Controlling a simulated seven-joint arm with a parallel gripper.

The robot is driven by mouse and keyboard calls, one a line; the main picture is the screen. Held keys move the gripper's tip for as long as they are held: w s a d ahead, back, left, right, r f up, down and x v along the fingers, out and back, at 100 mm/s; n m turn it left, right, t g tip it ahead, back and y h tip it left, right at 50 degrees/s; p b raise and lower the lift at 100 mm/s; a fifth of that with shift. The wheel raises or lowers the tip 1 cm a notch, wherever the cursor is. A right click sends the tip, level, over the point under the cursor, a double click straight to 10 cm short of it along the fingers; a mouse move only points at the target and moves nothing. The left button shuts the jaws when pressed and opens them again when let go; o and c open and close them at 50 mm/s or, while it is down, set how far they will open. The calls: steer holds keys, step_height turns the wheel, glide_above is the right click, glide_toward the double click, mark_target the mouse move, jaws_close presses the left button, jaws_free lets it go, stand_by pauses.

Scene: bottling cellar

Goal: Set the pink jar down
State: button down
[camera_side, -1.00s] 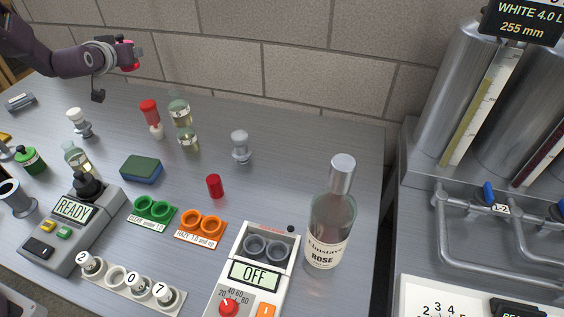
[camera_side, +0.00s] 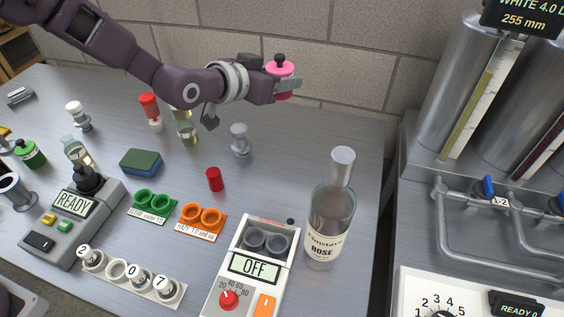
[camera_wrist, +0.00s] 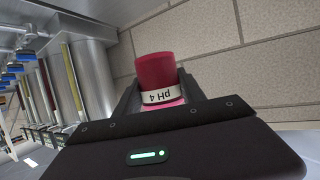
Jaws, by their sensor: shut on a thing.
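The pink jar (camera_side: 279,67) has a dark knob on top and is held in the air above the back of the table, near the block wall. My gripper (camera_side: 287,84) is shut on it. In the wrist view the jar (camera_wrist: 156,70) shows a deep pink body and a white band reading "pH 4", between the fingers of my gripper (camera_wrist: 160,95). The grey table (camera_side: 300,140) lies below the jar, with a clear gap between them.
A clear glass stopper (camera_side: 240,139) stands below my wrist. A rosé bottle (camera_side: 330,225) stands at the right. A red-capped item (camera_side: 149,106) and a small glass bottle (camera_side: 187,132) stand left of the stopper. The back right of the table is bare.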

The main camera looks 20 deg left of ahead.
steer(key=f, duration=2.1)
steer(key=shift+s+d, duration=0.15)
steer(key=shift+d, duration=0.15)
steer(key=shift+f, duration=0.1)
steer(key=c, duration=0.7)
jaws_free()
steer(key=v, duration=1.2)
